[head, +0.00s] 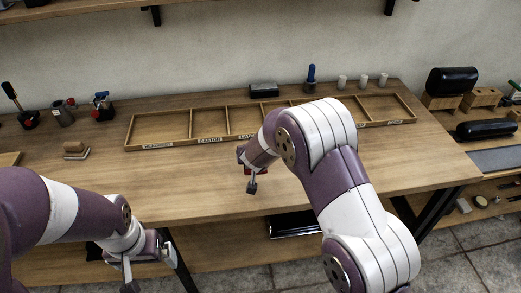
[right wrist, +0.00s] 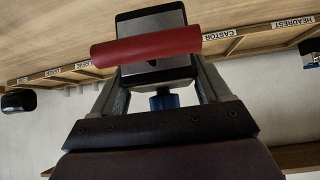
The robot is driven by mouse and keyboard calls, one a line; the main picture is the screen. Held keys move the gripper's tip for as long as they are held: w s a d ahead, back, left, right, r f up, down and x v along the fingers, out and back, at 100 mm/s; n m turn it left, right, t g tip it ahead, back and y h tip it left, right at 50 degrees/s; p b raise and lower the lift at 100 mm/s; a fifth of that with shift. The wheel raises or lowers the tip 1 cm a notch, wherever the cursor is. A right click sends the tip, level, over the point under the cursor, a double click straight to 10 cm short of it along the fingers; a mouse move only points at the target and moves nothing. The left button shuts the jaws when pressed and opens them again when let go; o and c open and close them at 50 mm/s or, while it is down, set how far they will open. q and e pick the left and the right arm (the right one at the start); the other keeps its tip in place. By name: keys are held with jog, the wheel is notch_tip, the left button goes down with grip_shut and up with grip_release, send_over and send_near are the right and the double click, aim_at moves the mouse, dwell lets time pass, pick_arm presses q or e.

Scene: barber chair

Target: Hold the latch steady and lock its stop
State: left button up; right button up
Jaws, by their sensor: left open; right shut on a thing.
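My right gripper (right wrist: 158,80) is shut on a dark block with a grey metal face (right wrist: 152,32), which seems to be the latch. A red bar (right wrist: 146,46) lies across the block in the right wrist view. In the head view this gripper (head: 251,181) is over the front half of the bench, and my own arm partly hides it and the latch. The stop cannot be told apart. My left gripper (head: 128,277) is open and empty, low at the left, in front of the bench's front edge and apart from the latch.
A labelled wooden tray with compartments (head: 130,132) runs along the back of the bench (head: 200,185). A dark box (head: 263,90), a blue-topped tool (head: 311,78) and white cups stand behind it. Small tools and a block (head: 76,150) are at left. The front left bench is clear.

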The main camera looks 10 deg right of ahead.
jog(key=w+a+f+p, duration=0.1)
jog(key=a+f+p, duration=0.1)
jog(key=w+a+f+p, duration=0.3)
jog(key=a+f+p, duration=0.1)
jog(key=a, duration=0.1)
jog(key=shift+w+f, duration=0.15)
jog(key=shift+f, duration=0.05)
jog(key=shift+w+a+f, duration=0.25)
jog(key=shift+a+f, duration=0.15)
jog(key=shift+f, duration=0.05)
jog(key=shift+f, duration=0.7)
dwell(0.4)
dwell(0.6)
